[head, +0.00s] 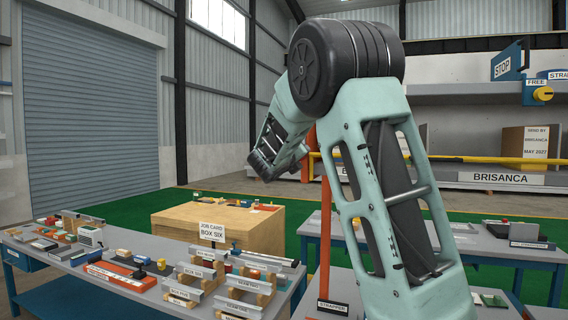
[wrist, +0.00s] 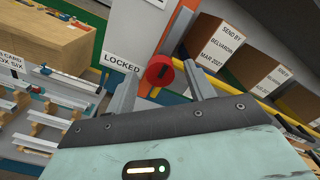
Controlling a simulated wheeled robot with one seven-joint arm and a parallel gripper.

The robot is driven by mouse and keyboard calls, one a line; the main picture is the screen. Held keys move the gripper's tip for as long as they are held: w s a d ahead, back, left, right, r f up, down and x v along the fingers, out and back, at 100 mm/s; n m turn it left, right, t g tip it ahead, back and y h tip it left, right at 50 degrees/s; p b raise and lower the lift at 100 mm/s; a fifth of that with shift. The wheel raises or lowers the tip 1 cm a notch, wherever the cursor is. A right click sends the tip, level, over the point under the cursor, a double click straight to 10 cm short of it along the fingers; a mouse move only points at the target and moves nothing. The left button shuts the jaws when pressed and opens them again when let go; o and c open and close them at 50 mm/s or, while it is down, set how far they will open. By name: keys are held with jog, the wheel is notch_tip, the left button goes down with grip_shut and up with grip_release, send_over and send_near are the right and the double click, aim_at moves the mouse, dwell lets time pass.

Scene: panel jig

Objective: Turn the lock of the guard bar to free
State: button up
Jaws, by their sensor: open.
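A red round knob (wrist: 159,72) is mounted beside a pale and orange post in the wrist view, with a white label (wrist: 121,63) reading LOCKED to its left. The yellow guard bar (wrist: 268,108) runs down to the right in that view; in the head view the yellow bar (head: 470,160) runs across behind my arm. My gripper (wrist: 162,66) is open, with the knob showing between its two fingers. I cannot tell whether either finger touches it. The knob is not seen in the head view, where my arm covers part of the bar.
A yellow knob (head: 543,94) labelled FREE sits on a blue unit at far right. Cardboard boxes (wrist: 250,55) stand behind the bar. The orange post (head: 325,220) rises behind my arm. A crowded bench (head: 130,285) and wooden crate (head: 240,228) stand left.

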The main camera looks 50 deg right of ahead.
jog(key=b+v, duration=0.4)
jog(key=v, duration=1)
jog(key=shift+a, duration=0.3)
jog(key=shift+s, duration=0.1)
jog(key=s+a+f+m+g+y+b, duration=0.1)
jog(key=s+a+f+m+y+b, duration=0.25)
jog(key=a+f, duration=0.75)
jog(key=s+a+f+m+g+y, duration=0.15)
jog(key=a+f+m+y, duration=0.5)
jog(key=f, duration=0.75)
jog(key=s+a+f+m+g+y+b, duration=0.1)
jog(key=s+a+f+m+g+y, duration=0.1)
jog(key=s+a+f+m, duration=0.4)
jog(key=s+a+f+m+g+y+b, duration=0.1)
jog(key=s+a+f+m+y, duration=0.4)
jog(key=s+a, duration=0.9)
notch_tip(320, 180, down, 3)
jog(key=a+m, duration=0.1)
jog(key=a, duration=0.1)
jog(key=shift+a+f+g+y+b, duration=0.2)
jog(key=shift+a+g+y+b, duration=0.1)
jog(key=shift+a+g, duration=0.05)
